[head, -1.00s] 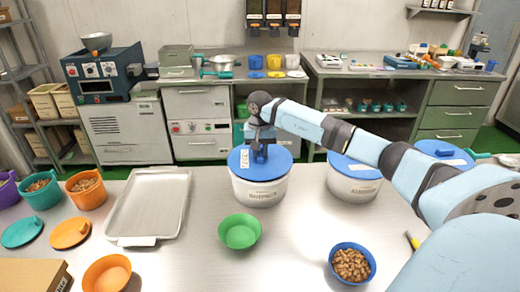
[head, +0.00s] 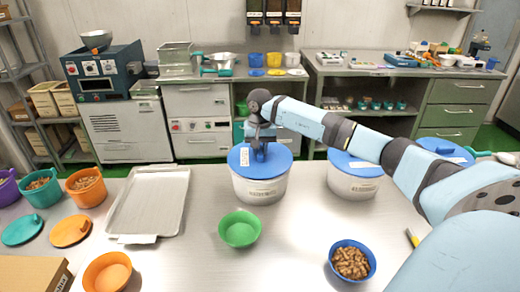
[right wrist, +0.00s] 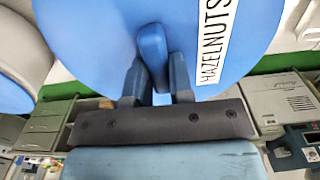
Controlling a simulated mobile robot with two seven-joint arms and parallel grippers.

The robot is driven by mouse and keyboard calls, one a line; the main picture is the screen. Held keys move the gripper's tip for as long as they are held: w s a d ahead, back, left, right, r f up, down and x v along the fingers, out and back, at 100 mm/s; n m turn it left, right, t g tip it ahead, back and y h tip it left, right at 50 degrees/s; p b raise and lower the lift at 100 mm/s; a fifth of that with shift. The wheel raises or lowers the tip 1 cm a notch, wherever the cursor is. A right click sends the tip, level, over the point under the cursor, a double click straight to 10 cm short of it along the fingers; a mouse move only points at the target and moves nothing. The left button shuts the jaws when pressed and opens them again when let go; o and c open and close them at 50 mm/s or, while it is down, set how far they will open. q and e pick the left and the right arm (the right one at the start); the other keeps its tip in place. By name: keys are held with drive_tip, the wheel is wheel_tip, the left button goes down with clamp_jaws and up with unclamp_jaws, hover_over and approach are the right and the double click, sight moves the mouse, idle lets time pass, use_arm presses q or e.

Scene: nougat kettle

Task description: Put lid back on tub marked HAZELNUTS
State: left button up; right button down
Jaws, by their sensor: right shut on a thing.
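A round blue lid (head: 278,165) sits over the white tub (head: 262,189) at the back middle of the table. In the right wrist view the blue lid (right wrist: 90,40) fills the top and carries a white label reading HAZELNUTS (right wrist: 213,45). My right gripper (head: 261,152) reaches down from above and is shut on the lid's raised blue handle (right wrist: 152,45). The lid looks level and lies over the tub's rim; I cannot tell whether it is fully seated. The print on the tub's front is too small to read. My left gripper is not in view.
Another white tub (head: 352,184) with a blue lid stands to the right, partly behind my arm. A green bowl (head: 239,229) and a blue bowl of nuts (head: 351,262) are in front. A metal tray (head: 150,205) lies left. Bare table surrounds the green bowl.

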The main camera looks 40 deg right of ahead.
drive_tip(key=shift+f+b, duration=0.45)
drive_tip(key=shift+b, duration=0.05)
idle(1.1)
drive_tip(key=shift+c, duration=1.9)
unclamp_jaws()
drive_tip(key=shift+r+p, duration=1.9)
drive_tip(key=shift+r, duration=1.65)
